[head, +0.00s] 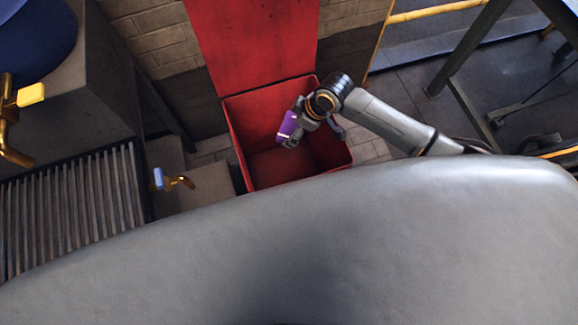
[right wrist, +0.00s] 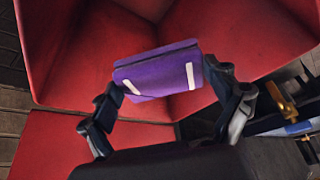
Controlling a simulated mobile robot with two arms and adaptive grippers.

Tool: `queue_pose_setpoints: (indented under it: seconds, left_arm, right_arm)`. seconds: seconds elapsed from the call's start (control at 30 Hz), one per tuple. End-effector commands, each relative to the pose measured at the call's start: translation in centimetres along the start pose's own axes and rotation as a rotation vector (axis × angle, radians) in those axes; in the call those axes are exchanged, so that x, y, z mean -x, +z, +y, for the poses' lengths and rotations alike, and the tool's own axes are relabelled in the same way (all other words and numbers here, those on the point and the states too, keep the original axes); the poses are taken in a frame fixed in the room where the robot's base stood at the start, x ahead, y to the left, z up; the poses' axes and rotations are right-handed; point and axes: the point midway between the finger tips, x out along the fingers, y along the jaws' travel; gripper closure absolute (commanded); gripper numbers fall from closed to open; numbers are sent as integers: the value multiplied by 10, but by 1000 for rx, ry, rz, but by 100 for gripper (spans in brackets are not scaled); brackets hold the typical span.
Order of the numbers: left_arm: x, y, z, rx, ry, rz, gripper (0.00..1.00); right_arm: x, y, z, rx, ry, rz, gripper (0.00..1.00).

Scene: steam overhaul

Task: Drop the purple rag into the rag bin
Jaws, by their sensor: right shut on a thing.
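The purple rag (head: 288,125) is a small folded bundle. In the right wrist view the rag (right wrist: 158,72) shows two pale stripes on its near side. My right gripper (head: 296,130) is shut on the rag, with a finger at each side of it in the right wrist view (right wrist: 163,90). The rag bin (head: 238,140) is a red open box with a tall red back panel. In the head view the gripper and rag are over the bin's opening. The bin's red walls (right wrist: 60,45) surround the rag in the right wrist view. My left gripper is not in view.
Brass valves stand at the left, one with a yellow handle (head: 31,94) and one with a blue handle (head: 158,179). A ribbed grey rack (head: 75,205) is at the lower left. A dark metal frame (head: 470,50) stands at the right.

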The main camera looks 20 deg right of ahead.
Motion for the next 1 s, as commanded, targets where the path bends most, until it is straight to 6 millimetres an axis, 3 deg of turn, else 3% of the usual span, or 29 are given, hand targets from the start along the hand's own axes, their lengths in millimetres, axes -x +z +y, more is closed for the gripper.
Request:
queue_pose_setpoints:
  seconds: [0.1, 0.13, 0.17, 0.63, 0.77, 1.0]
  left_arm:
    - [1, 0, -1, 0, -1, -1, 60]
    - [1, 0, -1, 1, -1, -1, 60]
    - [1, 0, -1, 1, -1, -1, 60]
    - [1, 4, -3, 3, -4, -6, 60]
    - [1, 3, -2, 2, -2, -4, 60]
    - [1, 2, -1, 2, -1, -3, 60]
  right_arm:
    - [1, 0, 0, 0, 0, 0, 36]
    - [1, 0, 0, 0, 0, 0, 5]
    - [1, 0, 0, 0, 0, 0, 0]
    - [7, 0, 1, 1, 1, 1, 0]
    - [26, 0, 1, 1, 3, 2, 0]
    - [79, 0, 1, 2, 4, 1, 0]
